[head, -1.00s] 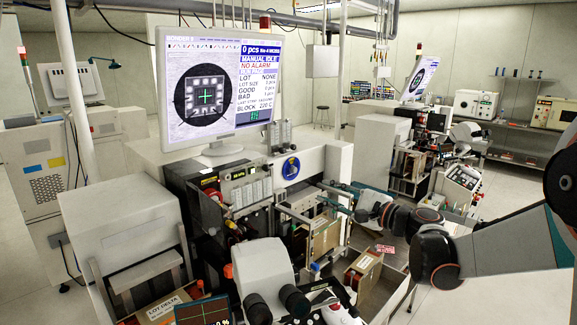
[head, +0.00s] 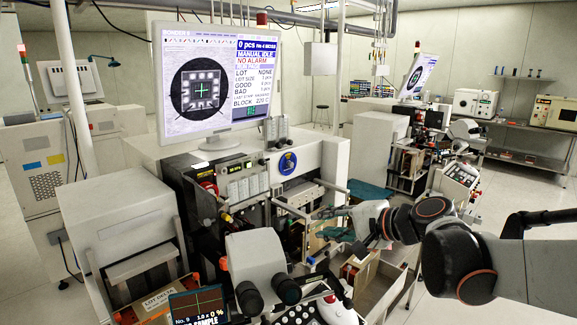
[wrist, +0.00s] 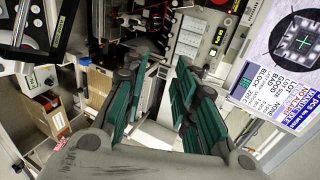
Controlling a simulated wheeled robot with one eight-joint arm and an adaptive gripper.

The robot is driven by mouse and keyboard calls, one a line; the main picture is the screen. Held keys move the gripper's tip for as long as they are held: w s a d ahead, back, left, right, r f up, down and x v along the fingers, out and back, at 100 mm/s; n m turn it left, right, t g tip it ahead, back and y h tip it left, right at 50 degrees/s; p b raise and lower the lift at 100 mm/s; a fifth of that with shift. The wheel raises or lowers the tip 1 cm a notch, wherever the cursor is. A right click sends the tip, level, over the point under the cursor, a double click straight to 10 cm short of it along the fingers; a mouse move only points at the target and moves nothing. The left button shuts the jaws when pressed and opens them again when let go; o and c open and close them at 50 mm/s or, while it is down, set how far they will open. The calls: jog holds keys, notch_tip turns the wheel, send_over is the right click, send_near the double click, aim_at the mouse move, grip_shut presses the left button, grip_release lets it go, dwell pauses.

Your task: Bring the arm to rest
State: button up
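My arm reaches in from the right of the head view, with dark joints and orange rings. My gripper (head: 332,222) is in front of the wire bonder's open front, above the box area at its right. In the wrist view the two teal-padded fingers of my gripper (wrist: 163,68) stand apart, with nothing held between them. The bonder's panels and cables show beyond the fingertips. The fingers look small in the head view, and whether they touch the machine there cannot be told.
The bonder's monitor (head: 213,85) stands above the machine. The microscope head (head: 256,262) and a white mouse-like device (head: 337,308) are in front. A cardboard box (head: 358,272) lies below my wrist. A second bonder stands behind at right. Open floor shows at far right.

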jog(key=s+d+f+n+h+b, duration=0.1)
jog(key=s+d+f+n+h, duration=0.2)
jog(key=s, duration=0.5)
jog(key=s+d+f+n+g+h+b, duration=0.1)
jog(key=s+d+f+n+h, duration=0.2)
jog(key=s, duration=0.5)
jog(key=s+d+f+n+g+h, duration=0.1)
jog(key=s+d+f+n+h, duration=0.2)
jog(key=s+f, duration=0.3)
jog(key=s+d, duration=0.1)
jog(key=s, duration=0.1)
jog(key=shift+s+d+b, duration=0.35)
jog(key=shift+b, duration=0.05)
jog(key=shift+r, duration=0.1)
